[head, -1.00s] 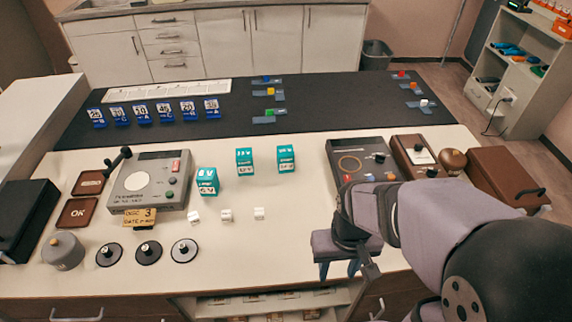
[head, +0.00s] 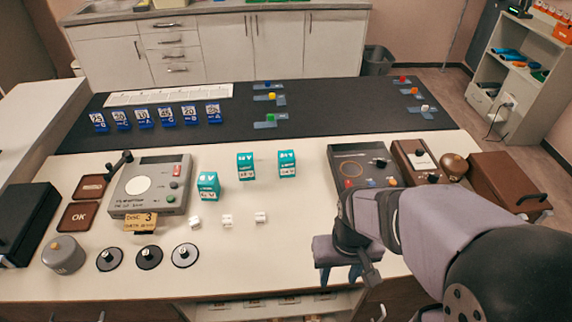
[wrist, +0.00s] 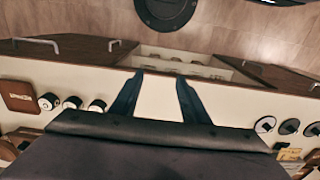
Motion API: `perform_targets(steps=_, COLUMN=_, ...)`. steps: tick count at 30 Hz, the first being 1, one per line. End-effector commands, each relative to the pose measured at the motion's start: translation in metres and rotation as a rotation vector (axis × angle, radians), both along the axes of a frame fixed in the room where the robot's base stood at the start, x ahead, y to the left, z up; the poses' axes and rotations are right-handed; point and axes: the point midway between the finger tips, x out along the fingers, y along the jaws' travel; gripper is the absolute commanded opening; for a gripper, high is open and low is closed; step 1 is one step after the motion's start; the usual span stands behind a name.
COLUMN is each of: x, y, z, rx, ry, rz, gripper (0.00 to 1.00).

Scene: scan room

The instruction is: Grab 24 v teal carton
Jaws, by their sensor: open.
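Three teal cartons stand upright on the white counter in the head view. The front left carton (head: 208,186) seems to read 6 V. The back middle carton (head: 245,166) and the back right carton (head: 287,164) have white print too small to read surely, so I cannot tell which is 24 V. My gripper (head: 340,273) is open and empty at the counter's front edge, to the right of and nearer than all three cartons. In the wrist view its two fingers (wrist: 150,80) are spread over the counter edge. No carton shows there.
Small white cubes (head: 227,221) lie in front of the cartons. A grey device (head: 150,185) stands left, a dark device (head: 365,165) right. Round black discs (head: 148,257) lie at front left.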

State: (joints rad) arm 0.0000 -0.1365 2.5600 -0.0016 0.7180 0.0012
Motion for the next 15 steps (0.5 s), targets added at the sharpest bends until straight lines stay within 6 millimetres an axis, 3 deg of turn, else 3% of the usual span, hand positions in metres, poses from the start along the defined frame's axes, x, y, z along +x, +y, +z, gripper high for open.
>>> perform_targets(steps=1, x=0.0, y=0.0, z=0.0, rx=0.0, ry=0.0, rz=0.0, gripper=0.51)
perform_targets(steps=3, x=0.0, y=0.0, z=0.0, rx=0.0, ry=0.0, rz=0.0, gripper=0.66)
perform_targets(steps=11, x=0.0, y=0.0, z=0.0, rx=0.0, ry=0.0, rz=0.0, gripper=0.66)
perform_targets(steps=15, x=0.011, y=0.001, z=-0.001, rx=0.001, ry=-0.021, rz=0.002, gripper=0.66)
